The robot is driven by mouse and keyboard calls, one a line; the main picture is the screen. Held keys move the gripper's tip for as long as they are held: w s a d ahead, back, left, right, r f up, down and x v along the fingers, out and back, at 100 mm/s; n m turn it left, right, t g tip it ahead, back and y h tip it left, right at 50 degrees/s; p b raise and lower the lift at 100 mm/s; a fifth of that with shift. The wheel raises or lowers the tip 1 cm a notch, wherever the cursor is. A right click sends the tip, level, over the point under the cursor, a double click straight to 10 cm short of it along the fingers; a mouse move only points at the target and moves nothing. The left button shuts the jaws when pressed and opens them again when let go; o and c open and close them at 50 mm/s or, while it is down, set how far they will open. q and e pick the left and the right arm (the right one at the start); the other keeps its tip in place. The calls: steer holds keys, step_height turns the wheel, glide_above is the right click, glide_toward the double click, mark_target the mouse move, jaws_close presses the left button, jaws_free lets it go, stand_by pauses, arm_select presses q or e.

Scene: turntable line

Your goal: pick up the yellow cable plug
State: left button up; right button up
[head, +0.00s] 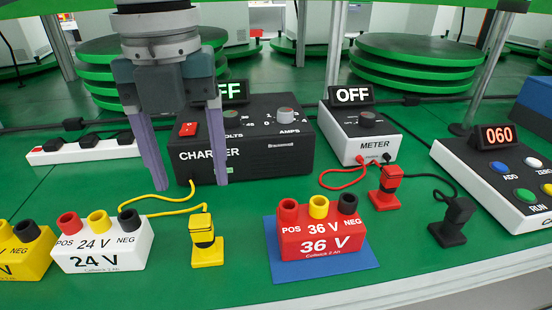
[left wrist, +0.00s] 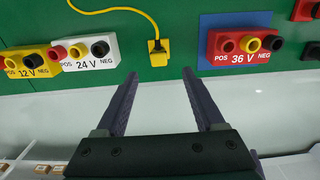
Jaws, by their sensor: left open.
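The yellow cable plug (head: 207,242) stands upright on the green table between the white 24 V block and the red 36 V block. Its yellow cable (head: 165,204) runs back toward the charger. In the left wrist view the plug (left wrist: 158,52) lies beyond the fingertips, between their lines. My left gripper (head: 187,187) is open and empty, pointing down in front of the charger, above and behind the plug in the head view. It also shows in the left wrist view (left wrist: 160,75). It does not touch the plug. My right gripper is not in view.
The white 24 V block (head: 100,258) is left of the plug; the red 36 V block (head: 322,245) on its blue mat (head: 365,259) is right. The charger (head: 255,150) and meter (head: 362,140) stand behind. Red (head: 384,202) and black (head: 453,232) plugs stand further right.

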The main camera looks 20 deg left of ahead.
mark_target(199, 219)
arm_select(q)
step_height(199, 219, down, 9)
steer(key=shift+s+f+b, duration=0.1)
steer(key=shift+b, duration=1)
steer(key=shift+a, duration=0.1)
jaws_close()
